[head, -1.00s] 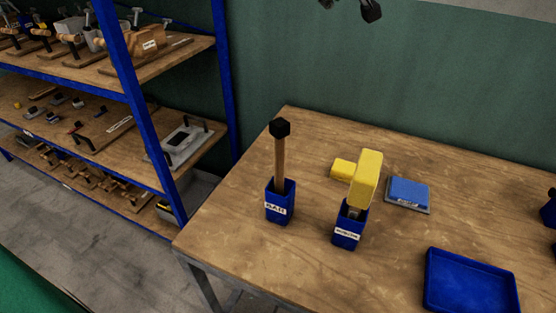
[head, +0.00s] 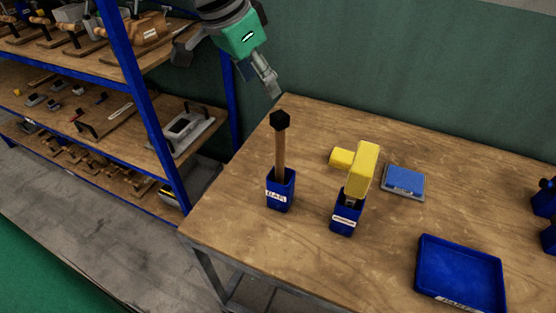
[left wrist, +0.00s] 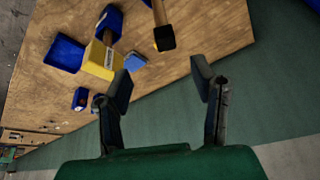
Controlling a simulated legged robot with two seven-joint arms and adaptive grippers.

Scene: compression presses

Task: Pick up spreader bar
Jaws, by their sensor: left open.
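The spreader bar, taken to be the wooden rod with a black end block (head: 280,150), stands upright in a blue holder labelled BAR (head: 280,190) on the table. Its black end and shaft also show in the left wrist view (left wrist: 163,32), just beyond the fingers. My left gripper (head: 260,72), with a green body, hangs above and behind the bar in the head view, apart from it. In the left wrist view its two fingers (left wrist: 162,82) are spread with nothing between them. My right gripper is not in view.
A yellow-headed tool (head: 362,170) stands in a second blue holder (head: 346,213) right of the bar. A yellow block (head: 341,157), a blue pad (head: 403,181) and a blue tray (head: 460,270) are on the table (head: 325,270). Blue-framed shelving (head: 150,115) stands at left.

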